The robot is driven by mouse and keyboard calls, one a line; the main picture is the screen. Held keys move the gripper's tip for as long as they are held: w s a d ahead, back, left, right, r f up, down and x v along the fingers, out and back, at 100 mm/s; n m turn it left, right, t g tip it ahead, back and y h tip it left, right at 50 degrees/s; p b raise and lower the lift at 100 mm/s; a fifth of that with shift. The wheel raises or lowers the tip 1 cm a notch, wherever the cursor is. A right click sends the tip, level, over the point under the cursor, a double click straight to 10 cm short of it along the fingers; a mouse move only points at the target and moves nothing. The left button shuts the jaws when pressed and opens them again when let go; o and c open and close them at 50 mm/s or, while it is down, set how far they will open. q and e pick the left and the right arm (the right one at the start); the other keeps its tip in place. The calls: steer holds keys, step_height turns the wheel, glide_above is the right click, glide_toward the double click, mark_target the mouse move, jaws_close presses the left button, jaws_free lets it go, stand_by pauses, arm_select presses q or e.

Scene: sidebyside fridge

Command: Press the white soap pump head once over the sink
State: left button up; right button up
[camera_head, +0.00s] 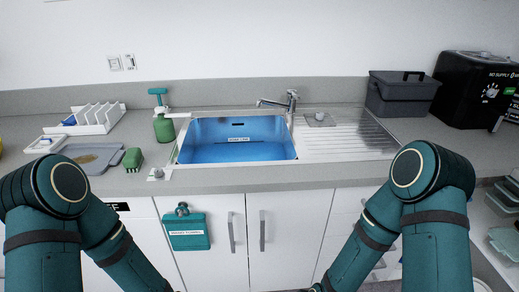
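A green soap bottle (164,129) stands upright on the counter, beside the left rim of the sink. My two arms show in the lower left and lower right, bent downward in front of the cabinets. Both grippers are out of the picture, and neither arm is near the bottle.
A green brush or sponge (133,159) and a grey tray (110,158) lie left of the sink. A white rack (95,118) stands behind them. A drainboard (350,138), a grey box (400,95) and a black container (472,90) are to the right.

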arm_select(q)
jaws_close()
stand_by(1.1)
